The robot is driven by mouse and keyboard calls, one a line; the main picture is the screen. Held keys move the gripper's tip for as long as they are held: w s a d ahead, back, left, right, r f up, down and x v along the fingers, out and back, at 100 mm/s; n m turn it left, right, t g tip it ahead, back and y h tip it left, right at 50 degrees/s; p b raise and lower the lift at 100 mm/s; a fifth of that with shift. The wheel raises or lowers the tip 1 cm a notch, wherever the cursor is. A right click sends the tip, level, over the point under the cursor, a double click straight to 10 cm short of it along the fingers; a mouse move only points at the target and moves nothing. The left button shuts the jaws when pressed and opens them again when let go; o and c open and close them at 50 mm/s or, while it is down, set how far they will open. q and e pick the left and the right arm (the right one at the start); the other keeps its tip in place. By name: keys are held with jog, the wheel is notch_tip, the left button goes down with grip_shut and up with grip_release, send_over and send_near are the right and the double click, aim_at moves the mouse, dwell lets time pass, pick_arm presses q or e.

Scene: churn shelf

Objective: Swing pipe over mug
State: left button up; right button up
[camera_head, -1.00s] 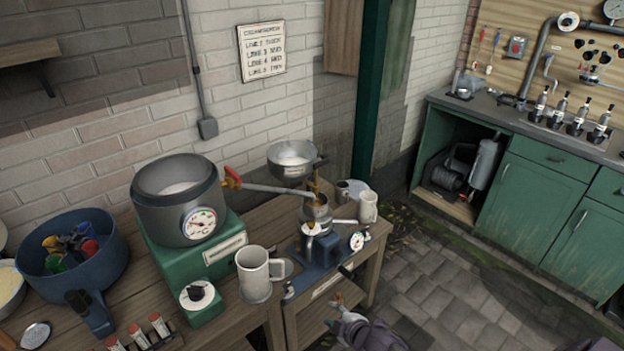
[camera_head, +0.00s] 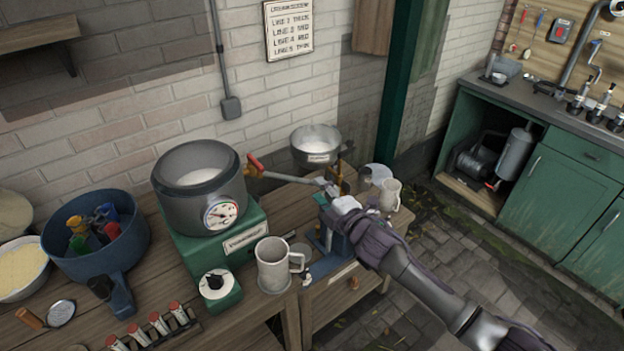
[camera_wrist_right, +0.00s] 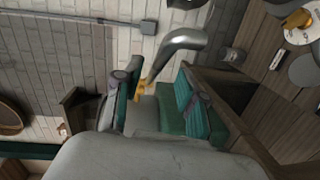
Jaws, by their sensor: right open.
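The metal pipe (camera_head: 285,177) comes off the grey pot with the dial, by a red-orange lever, and runs right. A grey mug (camera_head: 272,265) stands upright on the bench, in front of the pipe and apart from it. My right gripper (camera_head: 328,192) is at the pipe's far end. In the right wrist view the pipe (camera_wrist_right: 178,48) bends in near the open fingers (camera_wrist_right: 152,92), its yellowish tip seeming to lie between them. Contact cannot be told. My left gripper is out of view.
The pot (camera_head: 198,190) sits on a green base (camera_head: 240,240). A metal bowl (camera_head: 316,143) stands behind the pipe. A second mug (camera_head: 390,195) stands right of my gripper. A blue pan (camera_head: 95,245) with coloured items is at left. Red-topped vials (camera_head: 157,323) line the front.

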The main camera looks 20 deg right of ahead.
aim_at(311, 183)
jog(key=shift+p+x, duration=0.3)
jog(key=shift+x, duration=2.05)
grip_shut()
